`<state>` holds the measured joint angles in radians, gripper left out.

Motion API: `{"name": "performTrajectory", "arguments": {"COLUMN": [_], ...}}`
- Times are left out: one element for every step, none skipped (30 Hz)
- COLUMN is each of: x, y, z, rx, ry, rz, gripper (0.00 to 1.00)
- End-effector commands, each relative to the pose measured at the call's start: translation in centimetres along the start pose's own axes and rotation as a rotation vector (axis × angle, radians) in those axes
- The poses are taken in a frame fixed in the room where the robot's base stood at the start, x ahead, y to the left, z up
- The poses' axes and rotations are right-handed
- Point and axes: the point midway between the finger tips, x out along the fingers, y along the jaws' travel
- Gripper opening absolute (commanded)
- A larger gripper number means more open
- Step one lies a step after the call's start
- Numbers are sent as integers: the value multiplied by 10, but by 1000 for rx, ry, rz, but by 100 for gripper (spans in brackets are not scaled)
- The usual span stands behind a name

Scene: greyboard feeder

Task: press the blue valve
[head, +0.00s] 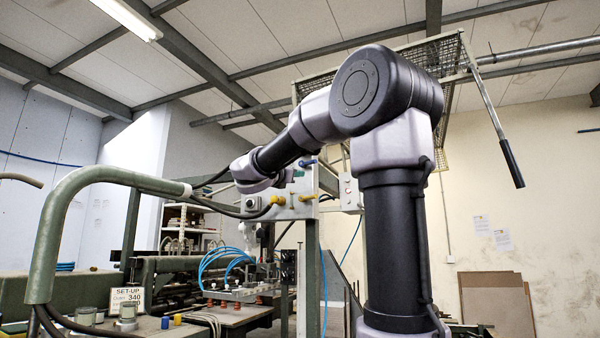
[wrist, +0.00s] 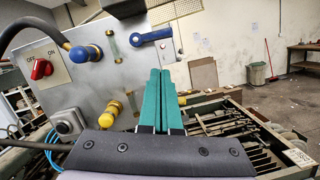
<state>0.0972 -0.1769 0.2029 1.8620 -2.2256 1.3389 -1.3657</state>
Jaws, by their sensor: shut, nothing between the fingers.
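The blue valve appears as a flat blue lever handle (wrist: 152,37) on the upper right of a grey metal panel (wrist: 60,85) in the wrist view. In the head view the blue lever (head: 307,163) shows small at the panel's upper edge. My gripper (wrist: 160,72) has teal fingers, closed together and empty. In the wrist view their tips lie just below the lever; I see no clear contact, and the depth between them is hard to tell. In the head view the fingers are mostly hidden by my wrist.
The panel also carries a round blue knob (wrist: 82,53) with a hose, a red switch (wrist: 41,68), yellow fittings (wrist: 110,110) and a round button (wrist: 66,124). A machine frame with slats (wrist: 240,135) lies below right. A green bent pipe (head: 60,220) stands left in the head view.

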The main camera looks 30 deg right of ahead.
Motion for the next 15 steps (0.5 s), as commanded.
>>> {"name": "performTrajectory", "arguments": {"x": [-8, -13, -19, -24, -28, -36, -40, -46, -52, -56, -60, -64, -67, -69, -72], "y": [1, 1, 1, 1, 1, 1, 1, 1, 0, 0, 0, 0, 0, 0, 0], "z": [0, 0, 0, 1, 1, 1, 0, 1, 1, 0, 0, 0, 0, 0, 0], "rx": [1, 1, 1, 1, 1, 1, 1, 2, 1, 1, 1, 0, 1, 1, 1], "ry": [0, 0, 0, 0, 0, 0, 0, 0, 0, 0, 0, 0, 0, 0, 0], "rz": [4, 4, 4, 4, 4, 4, 4, 4, 3, 3, 3, 3, 2, 2, 2], "gripper": [0, 0, 0, 0, 0, 0, 0, 0, 0, 0, 0, 0, 0, 0, 0]}}
